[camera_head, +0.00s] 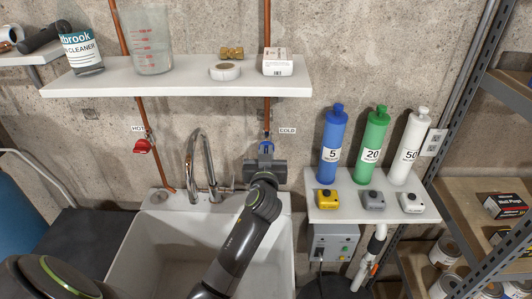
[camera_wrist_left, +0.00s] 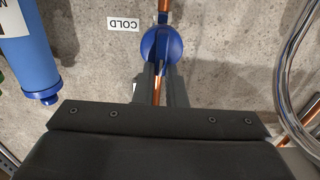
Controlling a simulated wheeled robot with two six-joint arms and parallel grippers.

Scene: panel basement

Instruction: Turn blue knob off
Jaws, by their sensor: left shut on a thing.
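The blue knob (camera_head: 266,146) sits on the copper pipe on the wall, beside the COLD label (camera_head: 287,130). In the left wrist view the blue knob (camera_wrist_left: 161,45) shows at the top centre, with the copper pipe running above and below it. My left gripper (camera_head: 266,158) reaches up over the sink to the knob. Its two fingers (camera_wrist_left: 160,72) are at the knob's lower part, one on each side, shut on it. The fingers hide part of the knob. My right gripper is not seen.
The white sink (camera_head: 150,250) with a curved chrome tap (camera_head: 200,160) is below and left. A red knob (camera_head: 142,146) is by the HOT label. A shelf (camera_head: 330,208) with blue, green and white bottles stands at right. A high shelf (camera_head: 180,82) overhangs the pipes.

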